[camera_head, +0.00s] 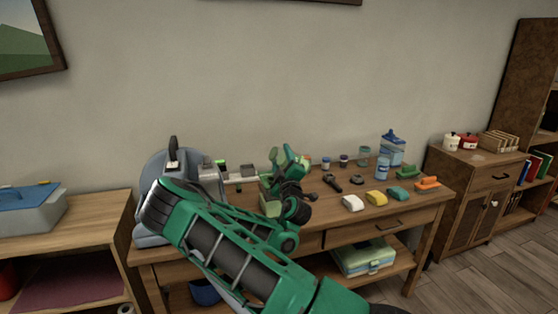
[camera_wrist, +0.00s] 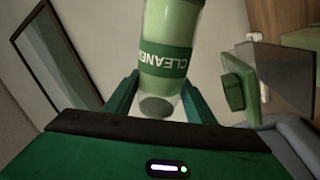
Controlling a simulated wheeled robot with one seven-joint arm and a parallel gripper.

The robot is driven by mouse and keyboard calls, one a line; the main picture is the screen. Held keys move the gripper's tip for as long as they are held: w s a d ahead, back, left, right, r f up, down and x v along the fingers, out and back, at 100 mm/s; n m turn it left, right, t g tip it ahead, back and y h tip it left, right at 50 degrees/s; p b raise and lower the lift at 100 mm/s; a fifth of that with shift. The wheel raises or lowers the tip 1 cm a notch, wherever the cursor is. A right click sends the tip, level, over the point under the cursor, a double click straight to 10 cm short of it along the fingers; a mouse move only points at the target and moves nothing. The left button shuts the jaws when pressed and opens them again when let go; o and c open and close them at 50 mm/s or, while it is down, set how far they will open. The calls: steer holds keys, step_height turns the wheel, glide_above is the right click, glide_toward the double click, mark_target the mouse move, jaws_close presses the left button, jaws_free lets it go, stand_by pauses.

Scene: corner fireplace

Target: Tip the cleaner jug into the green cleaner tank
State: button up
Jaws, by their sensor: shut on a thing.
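The cleaner jug (camera_wrist: 168,35) is a pale green, see-through container with a darker green band reading "CLEANER". In the wrist view it stands between the two green fingers of my gripper (camera_wrist: 160,90), which is shut on it. Its far end runs out of the top of that view. To its right is a green block with a small cap (camera_wrist: 237,84), which looks like the green cleaner tank, apart from the jug. In the head view my gripper (camera_head: 284,166) is above the workbench, and the jug is hard to make out there. I see no liquid pouring.
The workbench (camera_head: 330,221) holds a blue-grey machine (camera_head: 150,232) at its left end. To the right are coloured blocks, small jars and a blue jug (camera_head: 392,149). A grey-blue toolbox (camera_head: 28,212) sits on the left shelf unit. A cabinet (camera_head: 475,185) stands at right.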

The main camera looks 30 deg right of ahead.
steer(key=shift+d+f+n+t+y, duration=0.1)
steer(key=shift+f+n+t+y, duration=0.25)
steer(key=shift+n, duration=0.75)
steer(key=shift+d+f+n+t+y, duration=0.1)
steer(key=shift+f+n+y, duration=0.35)
steer(key=shift+n, duration=0.65)
steer(key=shift+d+f+n+t+y, duration=0.1)
steer(key=shift+f+n+t+y, duration=0.25)
steer(key=shift+n, duration=0.75)
stand_by(4.2)
steer(key=shift+s, duration=0.1)
